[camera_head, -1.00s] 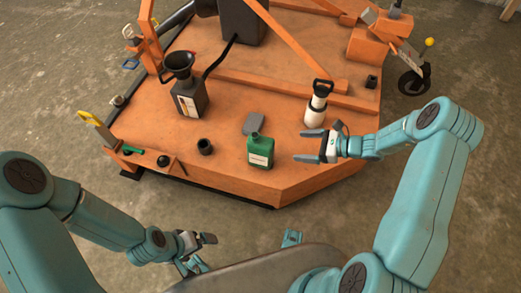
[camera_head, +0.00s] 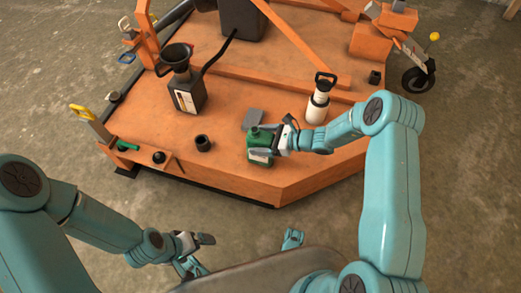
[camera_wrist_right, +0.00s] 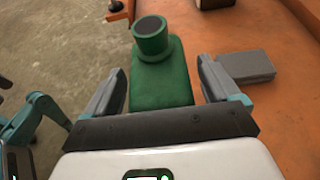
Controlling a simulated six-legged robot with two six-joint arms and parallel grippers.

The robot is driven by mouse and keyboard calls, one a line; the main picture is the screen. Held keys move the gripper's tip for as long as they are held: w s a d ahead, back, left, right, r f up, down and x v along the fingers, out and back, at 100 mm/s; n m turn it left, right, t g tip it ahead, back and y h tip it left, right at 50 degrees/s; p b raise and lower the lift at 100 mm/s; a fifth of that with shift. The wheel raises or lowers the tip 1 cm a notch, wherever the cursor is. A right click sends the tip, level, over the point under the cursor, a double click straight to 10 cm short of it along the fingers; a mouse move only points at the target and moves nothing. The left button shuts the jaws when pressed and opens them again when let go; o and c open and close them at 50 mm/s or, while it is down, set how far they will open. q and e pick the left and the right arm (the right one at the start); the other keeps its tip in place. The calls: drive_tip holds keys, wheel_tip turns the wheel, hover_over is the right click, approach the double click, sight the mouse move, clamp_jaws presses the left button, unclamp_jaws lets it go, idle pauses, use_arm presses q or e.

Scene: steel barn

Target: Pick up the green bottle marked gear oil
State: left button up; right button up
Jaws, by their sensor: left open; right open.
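The green bottle (camera_head: 259,150) stands upright on the orange deck near its front edge, with a pale label partly covered in the head view. In the right wrist view the green bottle (camera_wrist_right: 162,80) lies between the two fingers, its dark round cap toward the top. My right gripper (camera_head: 268,140) is open around the bottle; in the right wrist view its fingers (camera_wrist_right: 160,88) sit on either side, with a small gap visible at the right finger. My left gripper (camera_head: 205,252) is open and empty, low in front of the deck.
A grey block (camera_head: 253,118) lies just behind the bottle.

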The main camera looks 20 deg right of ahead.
drive_tip(key=shift+w+a+f, duration=0.1)
drive_tip(key=shift+w+a, duration=0.05)
drive_tip(key=shift+a, duration=0.1)
clamp_jaws()
drive_tip(key=shift+w+r, duration=0.1)
drive_tip(key=shift+r, duration=0.1)
